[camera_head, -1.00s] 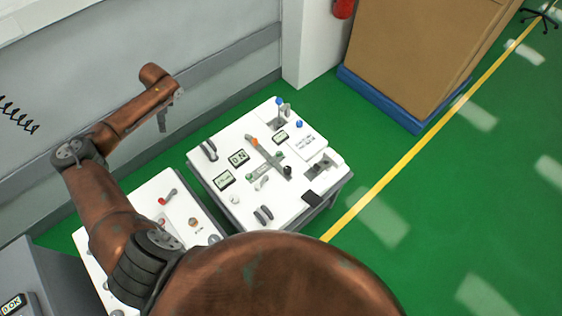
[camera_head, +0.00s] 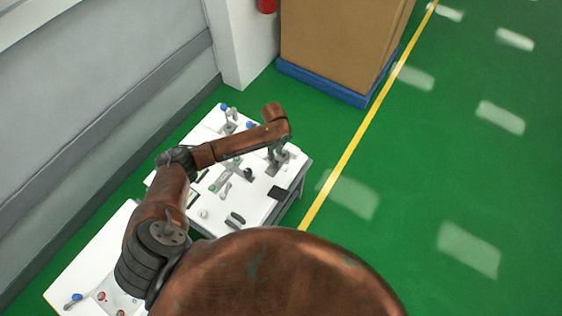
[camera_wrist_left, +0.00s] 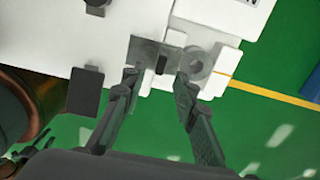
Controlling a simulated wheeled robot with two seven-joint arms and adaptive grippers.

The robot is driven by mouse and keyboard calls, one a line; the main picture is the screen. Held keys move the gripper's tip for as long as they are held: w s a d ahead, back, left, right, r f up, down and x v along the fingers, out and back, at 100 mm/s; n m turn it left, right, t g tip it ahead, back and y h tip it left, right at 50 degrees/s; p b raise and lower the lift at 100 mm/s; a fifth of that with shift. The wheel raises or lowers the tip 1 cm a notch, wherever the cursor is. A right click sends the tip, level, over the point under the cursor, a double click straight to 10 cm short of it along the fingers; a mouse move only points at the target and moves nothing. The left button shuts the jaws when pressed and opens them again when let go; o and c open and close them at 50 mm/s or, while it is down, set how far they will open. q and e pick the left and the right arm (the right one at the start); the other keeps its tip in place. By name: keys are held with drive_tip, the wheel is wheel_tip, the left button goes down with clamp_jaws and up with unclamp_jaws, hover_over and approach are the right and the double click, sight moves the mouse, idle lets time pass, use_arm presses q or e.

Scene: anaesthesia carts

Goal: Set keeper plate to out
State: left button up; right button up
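A grey metal plate with a dark slot, which looks like the keeper plate (camera_wrist_left: 144,50), lies at the edge of the white cart top in the left wrist view. In the head view that corner is mostly hidden by my left arm and gripper. My left gripper (camera_head: 277,155) hangs over the right corner of the cart top. In the left wrist view its two fingers (camera_wrist_left: 157,80) are apart, with the plate's slot showing between and beyond them. Whether the fingertips touch the plate I cannot tell. Nothing is held.
A grey ring (camera_wrist_left: 199,63) sits right of the plate, and a black pad (camera_wrist_left: 85,91) left of it. The white cart top (camera_head: 212,215) carries several levers and knobs. A second white cart (camera_head: 73,272) stands at lower left. Green floor (camera_head: 430,190) is free at right.

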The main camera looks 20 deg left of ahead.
use_arm(q)
wheel_tip(320, 180, down, 6)
drive_tip(key=shift+f+b, duration=0.2)
drive_tip(key=shift+b, duration=0.4)
drive_tip(key=shift+c, duration=0.7)
clamp_jaws()
